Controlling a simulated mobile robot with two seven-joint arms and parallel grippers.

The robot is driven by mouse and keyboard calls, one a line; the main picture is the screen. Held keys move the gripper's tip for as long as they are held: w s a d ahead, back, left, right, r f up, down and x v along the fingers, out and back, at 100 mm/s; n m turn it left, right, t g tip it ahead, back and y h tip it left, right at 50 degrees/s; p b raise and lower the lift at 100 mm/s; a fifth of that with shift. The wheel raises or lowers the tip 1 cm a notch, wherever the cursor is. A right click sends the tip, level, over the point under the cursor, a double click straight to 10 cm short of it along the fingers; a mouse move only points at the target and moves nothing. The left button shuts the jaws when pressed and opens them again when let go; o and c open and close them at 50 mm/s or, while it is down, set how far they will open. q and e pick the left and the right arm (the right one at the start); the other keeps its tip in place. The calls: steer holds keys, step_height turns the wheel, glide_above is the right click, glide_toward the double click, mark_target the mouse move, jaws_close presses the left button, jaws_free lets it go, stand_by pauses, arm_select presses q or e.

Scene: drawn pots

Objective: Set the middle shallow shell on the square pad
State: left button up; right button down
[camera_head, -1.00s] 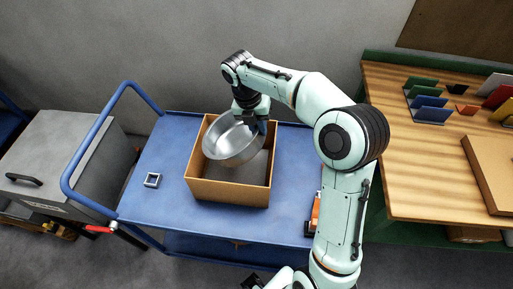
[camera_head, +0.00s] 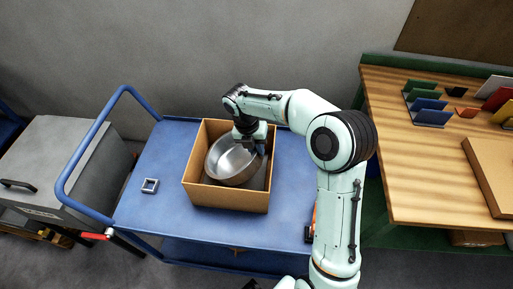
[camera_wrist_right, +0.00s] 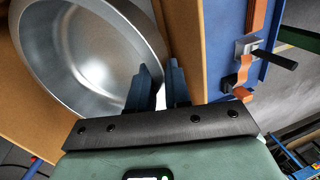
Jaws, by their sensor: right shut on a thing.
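The shallow shell (camera_head: 232,163) is a round, silvery metal bowl, tilted, inside the open cardboard box (camera_head: 225,197) on the blue cart. It also fills the upper left of the right wrist view (camera_wrist_right: 85,50). My right gripper (camera_head: 262,146) is shut on its rim at the right far side. In the right wrist view the two dark fingers (camera_wrist_right: 163,82) pinch the wall. I cannot tell whether the shell's underside touches the box floor. A grey patch shows beside the shell in the box; I cannot make out a square pad there. My left gripper is not in view.
The box walls stand close around the shell. A small grey square frame (camera_head: 150,186) lies on the blue cart (camera_head: 150,215), left of the box. A wooden bench (camera_head: 430,180) with coloured racks is at the right. The cart's left side is mostly clear.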

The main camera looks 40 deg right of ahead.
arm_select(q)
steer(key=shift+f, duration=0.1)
arm_select(e)
steer(key=shift+f, duration=0.55)
steer(key=c, duration=1.1)
jaws_free()
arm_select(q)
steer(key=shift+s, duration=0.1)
arm_select(e)
steer(key=shift+r, duration=0.1)
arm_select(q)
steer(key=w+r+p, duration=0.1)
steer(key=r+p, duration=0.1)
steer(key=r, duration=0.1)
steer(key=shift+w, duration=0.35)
arm_select(e)
steer(key=v, duration=1.3)
